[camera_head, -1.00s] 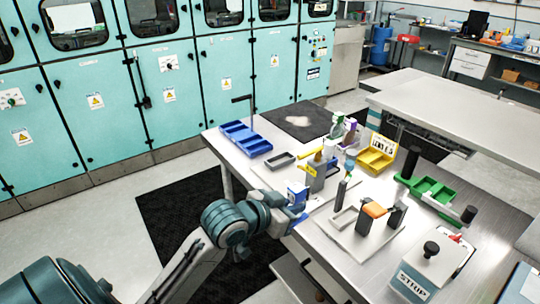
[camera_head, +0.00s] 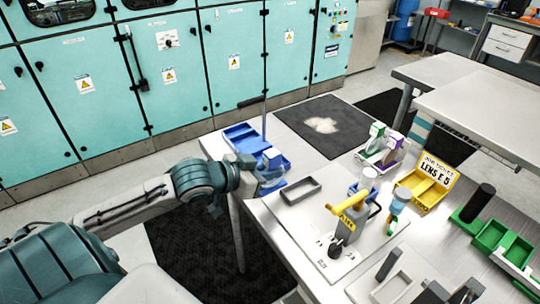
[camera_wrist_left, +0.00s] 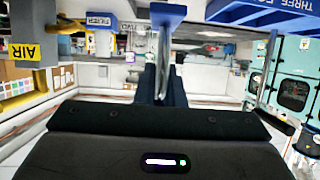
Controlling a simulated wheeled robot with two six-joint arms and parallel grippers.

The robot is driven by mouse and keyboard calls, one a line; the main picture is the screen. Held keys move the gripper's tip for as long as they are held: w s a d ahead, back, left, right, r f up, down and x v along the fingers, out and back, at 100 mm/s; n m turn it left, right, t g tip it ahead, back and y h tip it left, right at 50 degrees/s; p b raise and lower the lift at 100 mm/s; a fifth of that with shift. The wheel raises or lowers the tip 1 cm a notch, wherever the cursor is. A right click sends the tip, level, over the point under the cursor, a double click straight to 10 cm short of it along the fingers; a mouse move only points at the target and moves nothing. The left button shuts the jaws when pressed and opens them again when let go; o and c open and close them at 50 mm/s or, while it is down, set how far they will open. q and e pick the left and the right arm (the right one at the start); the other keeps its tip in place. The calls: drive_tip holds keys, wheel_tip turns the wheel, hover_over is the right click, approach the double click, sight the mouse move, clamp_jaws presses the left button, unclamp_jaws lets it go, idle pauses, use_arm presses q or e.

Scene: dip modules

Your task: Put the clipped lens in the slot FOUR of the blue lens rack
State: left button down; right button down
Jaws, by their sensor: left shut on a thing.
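The blue lens rack (camera_head: 238,135) lies at the table's left corner, with a thin upright post beside it. In the left wrist view its blue edge (camera_wrist_left: 285,14) shows upside-down lettering that includes "THREE" and part of a further word. My left gripper (camera_head: 268,180) is at the rack's near right end in the head view. It is shut on the clipped lens (camera_head: 272,155). My right gripper is out of view.
A grey tray (camera_head: 300,190) and the AIR stand (camera_head: 352,222) with its yellow handle are right of the gripper. Purple and green holders (camera_head: 380,150), a yellow rack (camera_head: 430,183) and a green tray (camera_head: 508,243) stand farther right. A dark mat (camera_head: 300,116) lies behind.

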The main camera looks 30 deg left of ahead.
use_arm(q)
drive_tip(key=w+a, duration=0.2)
drive_tip(key=w, duration=0.1)
drive_tip(key=w+a+p, duration=0.1)
drive_tip(key=w+a, duration=0.1)
drive_tip(key=w, duration=0.1)
drive_tip(key=w+a+f, duration=0.1)
drive_tip(key=w+a, duration=0.1)
drive_tip(key=w, duration=0.2)
drive_tip(key=shift+a+f+p, duration=0.1)
drive_tip(key=shift+a+p, duration=0.15)
drive_tip(key=shift+p, duration=0.05)
wheel_tip(320, 180, down, 3)
drive_tip(key=shift+p, duration=0.5)
drive_tip(key=shift+f, duration=0.2)
drive_tip(key=shift+f, duration=0.1)
drive_tip(key=shift+f, duration=0.15)
drive_tip(key=c, duration=1.5)
unclamp_jaws()
